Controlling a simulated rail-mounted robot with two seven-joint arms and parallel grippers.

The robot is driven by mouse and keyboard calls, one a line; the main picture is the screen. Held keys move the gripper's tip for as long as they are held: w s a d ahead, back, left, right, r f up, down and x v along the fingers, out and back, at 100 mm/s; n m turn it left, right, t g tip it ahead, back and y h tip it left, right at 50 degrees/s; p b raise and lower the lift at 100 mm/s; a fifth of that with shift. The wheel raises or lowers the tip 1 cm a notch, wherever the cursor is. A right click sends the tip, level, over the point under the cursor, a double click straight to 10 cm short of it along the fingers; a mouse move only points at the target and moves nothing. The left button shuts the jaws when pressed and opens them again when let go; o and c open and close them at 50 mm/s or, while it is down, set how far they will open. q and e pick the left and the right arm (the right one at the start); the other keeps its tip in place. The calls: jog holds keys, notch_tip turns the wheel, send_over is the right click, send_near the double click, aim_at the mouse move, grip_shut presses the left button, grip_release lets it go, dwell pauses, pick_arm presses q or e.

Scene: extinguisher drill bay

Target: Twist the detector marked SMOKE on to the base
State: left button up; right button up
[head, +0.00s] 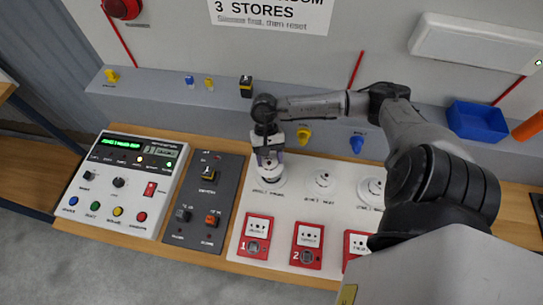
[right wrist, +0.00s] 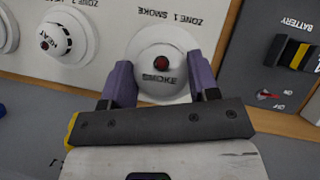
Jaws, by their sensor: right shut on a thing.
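The white detector marked SMOKE (right wrist: 160,62), with a red dot in its middle, is between the two purple fingers of my right gripper (right wrist: 160,75) in the right wrist view. The gripper is shut on it. In the head view my right gripper (head: 268,160) points down at the leftmost round place on the white panel. The detector (head: 270,174) shows just below the fingers, over the base. The base is mostly hidden under it, beneath the label ZONE 1 SMOKE. I cannot tell whether the detector is locked to it. My left gripper is not in view.
A detector marked HEAT (right wrist: 62,36) sits beside it on the panel. Red call points (head: 257,237) line the panel's front. A dark switch plate (head: 203,200) and a control box (head: 125,182) stand to the left. A blue bin (head: 477,121) is at the back right.

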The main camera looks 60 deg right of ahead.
jog(key=shift+s+d+f, duration=0.2)
jog(key=shift+d+f, duration=0.05)
jog(key=shift+d, duration=0.05)
jog(key=shift+f+b, duration=1.25)
jog(key=shift+f, duration=1.35)
jog(key=shift+b, duration=0.45)
jog(key=shift+b, duration=0.3)
jog(key=shift+b, duration=0.35)
dwell(0.5)
